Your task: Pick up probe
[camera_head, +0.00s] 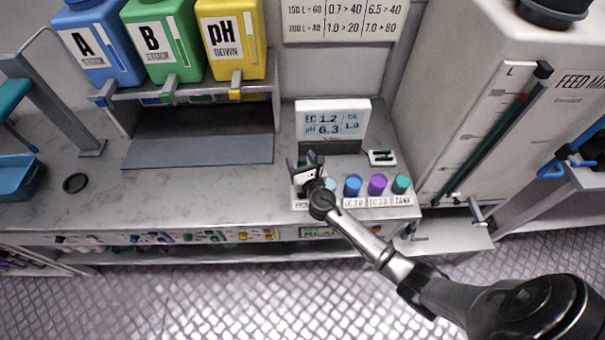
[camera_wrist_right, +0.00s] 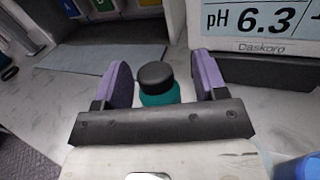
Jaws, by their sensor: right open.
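A teal cylinder with a black cap (camera_wrist_right: 157,82), which appears to be the probe, stands upright between the fingers of my right gripper (camera_wrist_right: 158,85) in the right wrist view. The purple-padded fingers are open, one on each side of it, with a visible gap at each side. In the head view my right gripper (camera_head: 308,165) is over the left end of the bottle row, just below the meter, and mostly hides the thing there. A label (camera_head: 301,204) beginning "PRO" is partly covered by my arm. My left gripper is not in view.
The EC/pH meter (camera_head: 333,123) stands close behind my right gripper. Blue (camera_head: 353,185), purple (camera_head: 377,184) and teal (camera_head: 400,184) capped bottles stand to the right.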

